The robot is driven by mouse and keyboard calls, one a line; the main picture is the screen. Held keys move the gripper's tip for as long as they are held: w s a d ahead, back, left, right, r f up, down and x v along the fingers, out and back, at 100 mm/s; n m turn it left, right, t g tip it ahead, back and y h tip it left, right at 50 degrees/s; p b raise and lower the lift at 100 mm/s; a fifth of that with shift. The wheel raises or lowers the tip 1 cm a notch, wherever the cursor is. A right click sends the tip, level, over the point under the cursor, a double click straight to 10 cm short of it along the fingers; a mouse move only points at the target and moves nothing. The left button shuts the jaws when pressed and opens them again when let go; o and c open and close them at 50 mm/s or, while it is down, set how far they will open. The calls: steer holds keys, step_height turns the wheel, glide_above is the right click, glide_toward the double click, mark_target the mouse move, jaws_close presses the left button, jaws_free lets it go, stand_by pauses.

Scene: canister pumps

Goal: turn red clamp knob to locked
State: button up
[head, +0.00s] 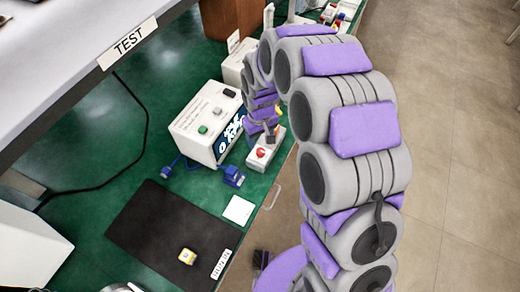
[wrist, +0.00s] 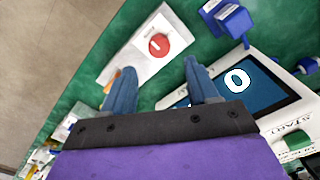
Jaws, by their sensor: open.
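The red clamp knob (wrist: 158,44) is round, with a short pale mark on its face. It sits on a light-coloured block (wrist: 130,62). In the head view the knob (head: 261,154) shows small at the bench edge, below my arm. My gripper (wrist: 159,66) is open, its two blue fingers apart and nothing between them. In the wrist view the fingertips lie just below the knob, one to each side; I see no contact. In the head view my arm's purple and grey links hide most of the gripper. I cannot read any lock label.
A white control box (head: 205,122) with a screen stands left of the knob block. A blue connector (head: 234,177) lies nearby. The TEST shelf (head: 60,75) overhangs at left.

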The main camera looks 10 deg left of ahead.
mark_target(260, 150)
step_height(260, 150, down, 7)
steer(key=shift+r+b, duration=0.15)
steer(key=shift+b, duration=0.5)
steer(key=shift+c, duration=0.3)
steer(key=c, duration=1)
